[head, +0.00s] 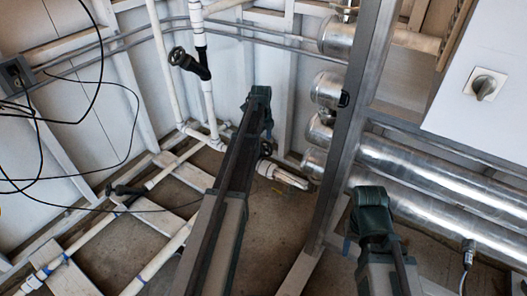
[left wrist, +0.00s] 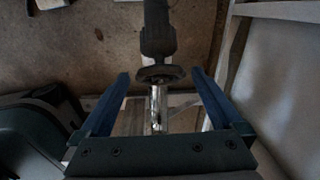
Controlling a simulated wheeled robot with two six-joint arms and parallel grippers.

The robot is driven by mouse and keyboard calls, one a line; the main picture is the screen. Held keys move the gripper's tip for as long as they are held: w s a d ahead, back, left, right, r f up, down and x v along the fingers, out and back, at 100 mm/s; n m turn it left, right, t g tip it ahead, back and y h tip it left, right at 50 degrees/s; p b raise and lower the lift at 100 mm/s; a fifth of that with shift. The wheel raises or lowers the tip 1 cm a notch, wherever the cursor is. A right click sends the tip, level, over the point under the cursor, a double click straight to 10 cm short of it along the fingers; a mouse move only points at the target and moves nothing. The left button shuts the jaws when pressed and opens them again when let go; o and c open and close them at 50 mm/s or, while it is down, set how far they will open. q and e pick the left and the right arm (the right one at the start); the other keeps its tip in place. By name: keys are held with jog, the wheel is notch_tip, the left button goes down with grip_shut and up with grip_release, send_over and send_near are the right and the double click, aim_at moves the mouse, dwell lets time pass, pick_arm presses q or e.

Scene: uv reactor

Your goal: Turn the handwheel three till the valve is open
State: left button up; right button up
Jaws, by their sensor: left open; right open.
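A dark handwheel (left wrist: 160,74) sits between the fingers of my left gripper (left wrist: 160,80) in the left wrist view, edge-on, with a dark valve body (left wrist: 157,38) beyond it and a shiny stem (left wrist: 156,108) on the near side. The two blue fingers are open, one on each side of the wheel, with gaps showing. In the head view my left gripper (head: 268,124) is at the far end of my left arm, close to a dark handwheel (head: 265,148) partly hidden behind it. My right gripper (head: 347,246) is low at right, mostly hidden by its wrist. No number is readable on the wheels.
Another dark handwheel (head: 178,56) is at upper left, and a dark valve (head: 112,190) is at lower left. A grey steel post (head: 350,125) stands between my arms. Large shiny pipes (head: 440,170) run at right. Black cables (head: 85,120) hang at left.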

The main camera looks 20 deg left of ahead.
pick_arm(q)
jog(key=shift+f+b, duration=0.4)
jog(key=shift+f, duration=0.45)
pick_arm(e)
jog(key=shift+f, duration=0.8)
pick_arm(q)
jog(key=shift+r, duration=0.1)
jog(key=c, duration=1)
jog(key=shift+s, duration=0.1)
